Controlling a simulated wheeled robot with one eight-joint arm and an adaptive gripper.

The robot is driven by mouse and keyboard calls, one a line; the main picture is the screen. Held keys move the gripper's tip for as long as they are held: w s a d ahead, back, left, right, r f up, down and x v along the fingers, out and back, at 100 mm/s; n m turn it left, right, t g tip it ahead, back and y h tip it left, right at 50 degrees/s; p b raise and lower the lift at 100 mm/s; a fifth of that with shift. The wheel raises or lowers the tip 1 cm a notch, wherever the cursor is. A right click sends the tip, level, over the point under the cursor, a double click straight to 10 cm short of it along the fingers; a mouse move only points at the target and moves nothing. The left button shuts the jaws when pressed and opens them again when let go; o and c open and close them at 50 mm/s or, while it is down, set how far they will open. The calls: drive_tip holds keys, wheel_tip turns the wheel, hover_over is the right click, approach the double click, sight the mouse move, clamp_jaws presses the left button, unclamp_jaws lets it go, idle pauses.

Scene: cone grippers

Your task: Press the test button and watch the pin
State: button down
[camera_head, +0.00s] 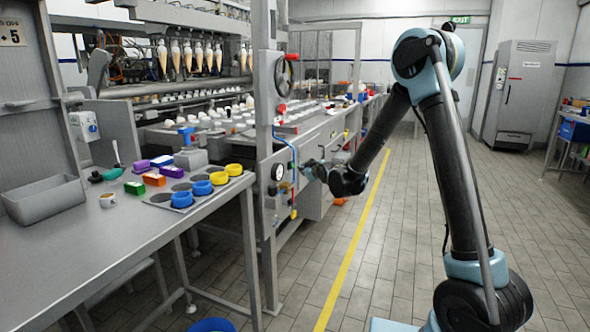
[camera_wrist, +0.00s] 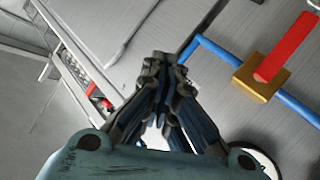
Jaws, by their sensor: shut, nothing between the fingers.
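My gripper (camera_head: 307,170) is shut and empty at the front panel of the grey machine (camera_head: 325,135). In the wrist view its closed fingertips (camera_wrist: 163,62) point at the bare metal panel; I cannot tell whether they touch it. A round white gauge (camera_head: 278,172) sits on the panel just left of the gripper. Its rim (camera_wrist: 265,160) shows partly behind my gripper in the wrist view. I cannot make out the test button or the pin in either view; the gripper may hide them.
A blue hose (camera_wrist: 212,48) runs to a brass fitting (camera_wrist: 260,79) with a red lever (camera_wrist: 288,45), right of the fingers. A steel table (camera_head: 130,225) with coloured blocks and rings stands left.

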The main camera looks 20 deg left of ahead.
drive_tip(key=shift+s+d, duration=0.2)
drive_tip(key=shift+d, duration=2.35)
drive_tip(key=s+d+r+m+g+h, duration=0.15)
drive_tip(key=s+d, duration=0.25)
drive_tip(key=d, duration=0.7)
drive_tip(key=s+d+r+m+g+h, duration=0.1)
drive_tip(key=s+d+m+h, duration=0.3)
drive_tip(key=d, duration=0.6)
drive_tip(key=s+d+r+m+g+h, duration=0.1)
drive_tip(key=s+d, duration=0.4)
drive_tip(key=d, duration=0.6)
drive_tip(key=s+d+f+m+g+h, duration=0.1)
drive_tip(key=s+d+f+m, duration=0.1)
drive_tip(key=s+d, duration=0.4)
drive_tip(key=s+d+f+m+g+h, duration=0.1)
drive_tip(key=s+d, duration=0.5)
drive_tip(key=s, duration=0.6)
drive_tip(key=s+d+f+m+g+h, duration=0.1)
drive_tip(key=s+d+f+m+g, duration=0.2)
drive_tip(key=s+d+f, duration=0.3)
drive_tip(key=s+m, duration=0.1)
drive_tip(key=s, duration=0.3)
